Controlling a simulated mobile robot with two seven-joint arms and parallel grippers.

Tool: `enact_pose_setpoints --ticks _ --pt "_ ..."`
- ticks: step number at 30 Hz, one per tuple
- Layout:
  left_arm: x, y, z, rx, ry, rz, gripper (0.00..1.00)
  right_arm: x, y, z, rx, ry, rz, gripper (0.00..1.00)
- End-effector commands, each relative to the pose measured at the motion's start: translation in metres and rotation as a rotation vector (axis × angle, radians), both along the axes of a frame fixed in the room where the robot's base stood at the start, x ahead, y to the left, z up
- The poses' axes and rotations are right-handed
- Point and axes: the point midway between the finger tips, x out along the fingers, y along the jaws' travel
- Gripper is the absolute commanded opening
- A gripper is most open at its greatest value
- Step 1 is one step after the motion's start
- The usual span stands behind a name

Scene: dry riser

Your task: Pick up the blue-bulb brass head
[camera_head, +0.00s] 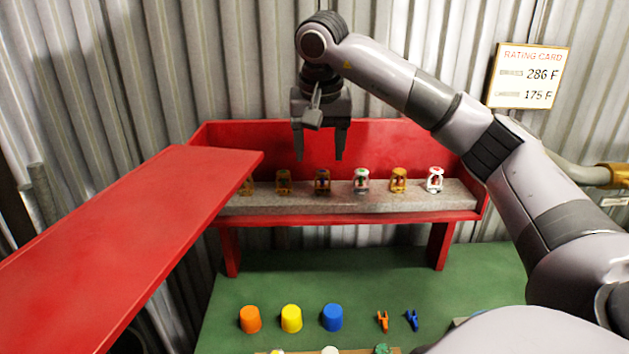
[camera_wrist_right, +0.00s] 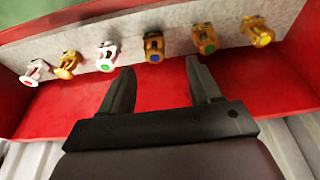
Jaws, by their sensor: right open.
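The blue-bulb brass head (camera_head: 322,180) stands upright on the grey ledge, third from the left in the head view. In the right wrist view this brass head (camera_wrist_right: 153,45) shows its blue bulb end, just beyond and between the fingertips. My right gripper (camera_head: 320,157) is open and empty, pointing down above and around the line of this head, apart from it. In the right wrist view the open fingers (camera_wrist_right: 160,68) straddle it, with no contact visible. My left gripper is not in view.
Other heads flank it closely: a brass one (camera_head: 283,181) and a white green-bulb one (camera_head: 361,181). The red cabinet (camera_head: 400,150) has a back wall, and a red panel (camera_head: 120,240) juts out at left. Cups, including a blue one (camera_head: 332,318), stand on the green bench (camera_head: 340,275).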

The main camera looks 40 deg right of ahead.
Motion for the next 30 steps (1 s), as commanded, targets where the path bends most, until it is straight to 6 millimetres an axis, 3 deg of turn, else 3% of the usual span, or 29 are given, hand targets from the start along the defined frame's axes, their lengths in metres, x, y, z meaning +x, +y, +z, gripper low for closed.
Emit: enact_pose_setpoints --ticks 12,21,23,27,30 --pt "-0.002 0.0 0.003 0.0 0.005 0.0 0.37 0.005 -0.014 -0.054 -0.001 0.002 0.0 0.63" --pt "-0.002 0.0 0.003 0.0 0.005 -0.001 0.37 0.007 -0.015 -0.059 0.0 0.0 0.0 0.63" --pt "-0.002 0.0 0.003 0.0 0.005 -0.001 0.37 0.007 -0.015 -0.059 0.0 0.0 0.0 0.47" --pt "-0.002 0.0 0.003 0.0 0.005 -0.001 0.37 0.007 -0.015 -0.059 0.0 0.0 0.0 0.01" --pt "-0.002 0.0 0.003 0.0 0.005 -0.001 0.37 0.007 -0.015 -0.059 0.0 -0.001 0.0 0.0"
